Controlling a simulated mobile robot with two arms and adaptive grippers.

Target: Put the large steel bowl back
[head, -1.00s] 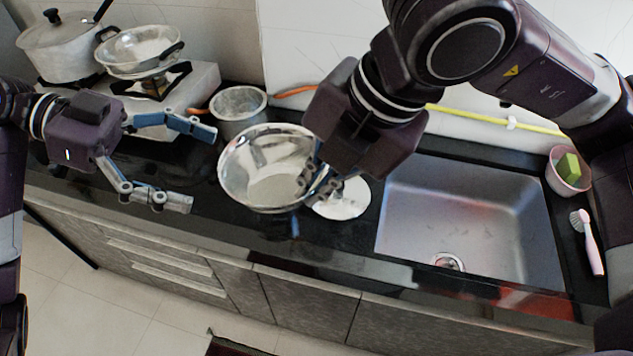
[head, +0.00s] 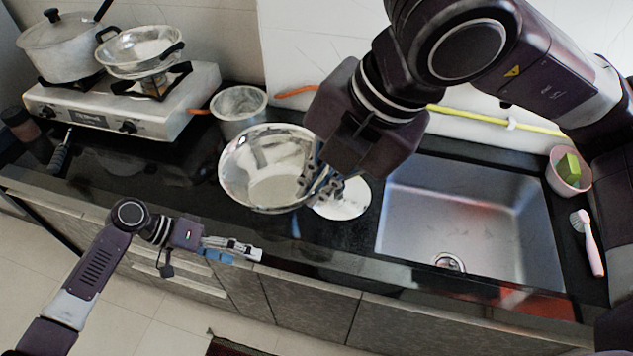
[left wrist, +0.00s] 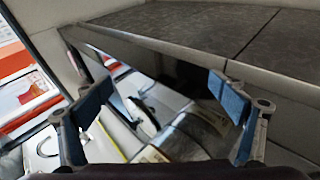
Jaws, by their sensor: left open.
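The large steel bowl (head: 262,168) is at the middle of the dark counter in the head view, its open top facing up. My right gripper (head: 322,182) is at the bowl's right rim, its dark fingers overlapping the rim; whether they are shut on it I cannot tell. My left gripper (head: 235,250) is open and empty, low in front of the counter's front edge and apart from the bowl. Its two blue-padded fingers stand wide apart in the left wrist view (left wrist: 165,112), with nothing held between them.
A steel lid-like disc (head: 343,199) lies right of the bowl, beside the sink (head: 460,215). A grey pot (head: 238,108) stands behind. The stove (head: 170,110) at left carries a lidded pot (head: 65,50) and a smaller pan (head: 138,48).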

